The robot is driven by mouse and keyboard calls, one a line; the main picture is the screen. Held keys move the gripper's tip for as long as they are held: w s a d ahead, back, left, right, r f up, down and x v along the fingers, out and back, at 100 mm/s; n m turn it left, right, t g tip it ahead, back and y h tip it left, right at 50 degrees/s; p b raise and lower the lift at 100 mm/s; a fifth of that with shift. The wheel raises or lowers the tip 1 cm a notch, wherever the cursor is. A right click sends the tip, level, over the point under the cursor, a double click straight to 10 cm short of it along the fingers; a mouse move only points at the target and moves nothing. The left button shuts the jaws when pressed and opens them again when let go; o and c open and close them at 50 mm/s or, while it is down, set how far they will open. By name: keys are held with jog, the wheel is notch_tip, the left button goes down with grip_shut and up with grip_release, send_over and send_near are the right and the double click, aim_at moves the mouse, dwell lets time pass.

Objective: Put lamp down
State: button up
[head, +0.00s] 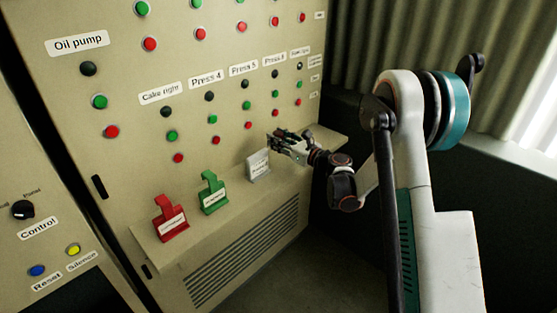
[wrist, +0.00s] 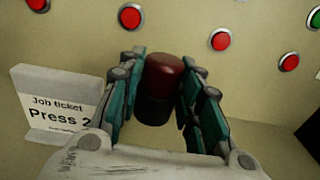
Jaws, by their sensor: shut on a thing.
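The lamp (wrist: 160,85), a short cylinder with a dark red top and a blackish lower part, stands out between my fingers in the wrist view. My gripper (wrist: 155,100) is shut on it, with teal-padded fingers on both sides. In the head view my gripper (head: 278,143) is over the right part of the panel's ledge (head: 300,155), close to the panel face. The lamp is hard to make out there behind the fingers. Whether its lower end touches the ledge cannot be told.
A white job ticket holder (wrist: 55,105) reading Press 2 stands left of my gripper. Green (head: 212,192) and red (head: 170,218) holders stand farther left on the ledge. The panel (head: 130,65) carries rows of buttons above. The ledge's right end looks clear.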

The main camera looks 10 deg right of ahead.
jog(key=shift+f+b, duration=0.95)
jog(key=shift+f, duration=2.05)
jog(key=shift+f, duration=0.1)
jog(key=o, duration=1)
jog(key=shift+o, duration=0.2)
jog(key=shift+s+d, duration=0.15)
jog(key=shift+s, duration=0.05)
jog(key=p+v, duration=0.3)
jog(key=v, duration=0.8)
jog(key=shift+s+d+p, duration=0.15)
jog(key=shift+s+p, duration=0.1)
jog(key=shift+p, duration=0.1)
